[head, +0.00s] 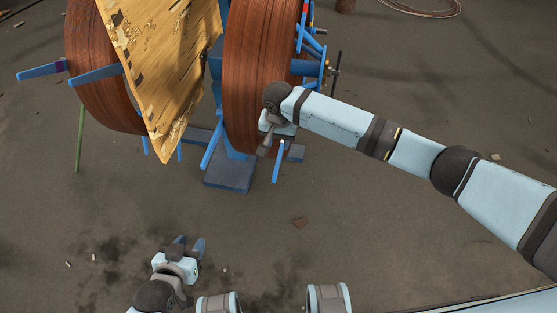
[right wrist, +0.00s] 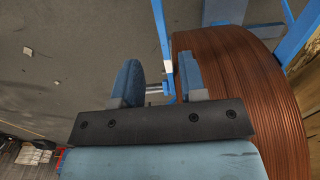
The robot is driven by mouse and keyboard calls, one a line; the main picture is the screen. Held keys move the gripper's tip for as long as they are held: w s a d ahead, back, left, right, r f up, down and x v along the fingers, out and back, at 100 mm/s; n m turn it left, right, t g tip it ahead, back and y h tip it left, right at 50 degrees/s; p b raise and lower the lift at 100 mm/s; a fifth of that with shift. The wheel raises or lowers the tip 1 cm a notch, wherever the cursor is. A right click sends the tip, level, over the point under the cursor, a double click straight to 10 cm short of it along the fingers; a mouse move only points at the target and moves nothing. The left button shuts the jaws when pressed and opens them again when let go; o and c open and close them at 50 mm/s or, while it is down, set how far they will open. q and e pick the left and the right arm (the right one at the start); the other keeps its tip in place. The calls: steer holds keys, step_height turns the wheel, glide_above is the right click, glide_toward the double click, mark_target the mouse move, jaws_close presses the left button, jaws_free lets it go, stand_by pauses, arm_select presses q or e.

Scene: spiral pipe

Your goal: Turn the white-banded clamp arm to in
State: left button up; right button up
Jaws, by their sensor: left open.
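The white-banded clamp arm (right wrist: 161,35) is a thin blue bar in the right wrist view, with a small white band (right wrist: 168,66) on it. Its lower end lies in the gap between the fingers of my right gripper (right wrist: 163,80). The fingers are apart, and I see no firm contact with the bar. In the head view my right gripper (head: 270,142) is at the lower right of the reel, partly hidden by its own wrist. My left gripper (head: 190,247) is open and empty, low over the floor and away from the reel.
A large reel of brown pipe (head: 260,65) stands on a blue base (head: 230,172). Other blue arms (head: 213,143) stick out around it. A worn yellow panel (head: 160,70) stands between the coils. The floor in front is mostly clear.

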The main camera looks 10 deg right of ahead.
mark_target(279, 159)
step_height(279, 159, down, 10)
steer(key=shift+f+b, duration=0.2)
steer(key=shift+b, duration=0.4)
jaws_close()
